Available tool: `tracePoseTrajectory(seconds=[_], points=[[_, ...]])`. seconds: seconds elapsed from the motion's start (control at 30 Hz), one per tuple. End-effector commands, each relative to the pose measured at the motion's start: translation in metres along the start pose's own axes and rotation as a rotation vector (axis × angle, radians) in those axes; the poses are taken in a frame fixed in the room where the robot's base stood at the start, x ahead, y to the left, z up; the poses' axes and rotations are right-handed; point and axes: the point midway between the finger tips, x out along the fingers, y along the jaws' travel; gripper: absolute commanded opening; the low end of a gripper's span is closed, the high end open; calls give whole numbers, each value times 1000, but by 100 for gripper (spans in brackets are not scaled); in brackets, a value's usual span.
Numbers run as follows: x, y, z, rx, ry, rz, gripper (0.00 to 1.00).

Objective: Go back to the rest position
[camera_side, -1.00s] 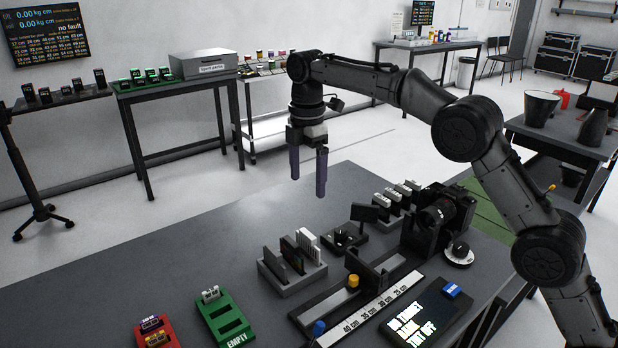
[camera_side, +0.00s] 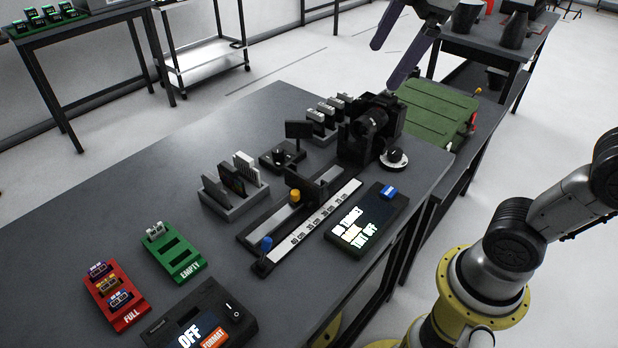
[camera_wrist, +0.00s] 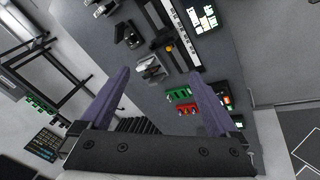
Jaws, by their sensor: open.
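My gripper (camera_side: 404,47) shows at the top of the side view, with its two purple fingers apart and nothing between them. It hangs above and behind the right end of the work table, over the region of the green case. In the wrist view my gripper (camera_wrist: 158,95) also has its fingers spread and empty, with the table far beyond them. The upper part of my arm is outside the side view; its yellow base shows at the lower right.
The grey table (camera_side: 120,190) carries a camera (camera_side: 372,130), a ruler rail (camera_side: 312,215), a card rack (camera_side: 233,190), a green EMPTY tray (camera_side: 184,262), a red FULL tray (camera_side: 122,302) and an OFF box (camera_side: 200,325). A green case (camera_side: 430,105) lies beyond. The table's left part is clear.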

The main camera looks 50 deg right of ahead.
Motion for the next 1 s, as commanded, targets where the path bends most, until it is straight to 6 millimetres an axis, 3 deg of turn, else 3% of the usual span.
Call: tracePoseTrajectory(seconds=[0.03, 0.2, 0.4, 0.5, 0.63, 1.0], points=[[2, -17, 17, 69, 10, 16, 96], [28, -67, 61, 338, 41, 52, 96], [76, -112, 98, 661, 55, 53, 96], [92, -118, 103, 792, 51, 45, 96], [92, -113, 99, 890, 81, 57, 96], [91, -112, 99, 920, 83, 56, 96]])
